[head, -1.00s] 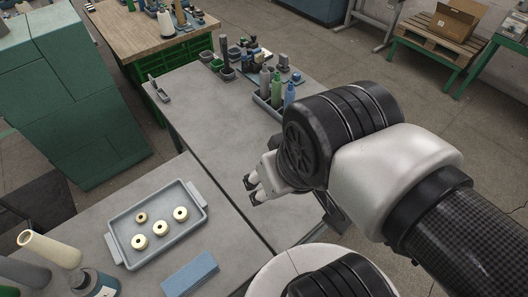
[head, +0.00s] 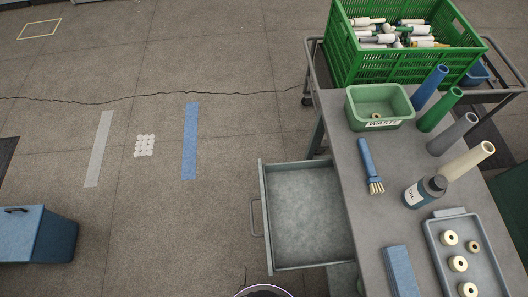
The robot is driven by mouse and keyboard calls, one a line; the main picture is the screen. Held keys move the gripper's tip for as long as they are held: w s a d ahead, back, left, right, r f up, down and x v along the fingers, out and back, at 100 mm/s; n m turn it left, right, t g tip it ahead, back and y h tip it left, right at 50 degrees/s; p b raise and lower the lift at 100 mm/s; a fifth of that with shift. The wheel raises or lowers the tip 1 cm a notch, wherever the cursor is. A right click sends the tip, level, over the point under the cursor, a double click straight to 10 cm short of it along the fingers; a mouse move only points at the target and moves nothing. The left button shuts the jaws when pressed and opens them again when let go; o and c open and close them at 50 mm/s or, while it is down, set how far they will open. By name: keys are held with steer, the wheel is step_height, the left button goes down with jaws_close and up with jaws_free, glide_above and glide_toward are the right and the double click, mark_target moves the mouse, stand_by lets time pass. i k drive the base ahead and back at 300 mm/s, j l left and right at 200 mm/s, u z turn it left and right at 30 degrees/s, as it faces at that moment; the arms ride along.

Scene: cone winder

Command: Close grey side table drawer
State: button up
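The grey side table (head: 345,150) stands at the right of the head view. Its drawer (head: 305,215) is pulled well out to the left, and its inside looks empty. The drawer's bar handle (head: 256,218) is on the left front panel, and nothing touches it. My gripper is out of view; only a small rounded part of my own body shows at the bottom edge.
On the tabletop are a green waste bin (head: 380,106), a brush (head: 371,165), a bottle (head: 424,191), cones, a blue block (head: 401,272) and a ring tray (head: 434,254). A green crate (head: 400,68) sits on a cart behind. The floor left of the drawer is clear; a blue box (head: 38,236) stands further left.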

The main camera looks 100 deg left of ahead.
mark_target(305, 226)
steer(key=k+u, duration=0.1)
steer(key=u, duration=0.8)
steer(key=k+u, duration=0.15)
steer(key=u, duration=1.95)
steer(key=l, duration=0.3)
steer(key=i+z, duration=0.05)
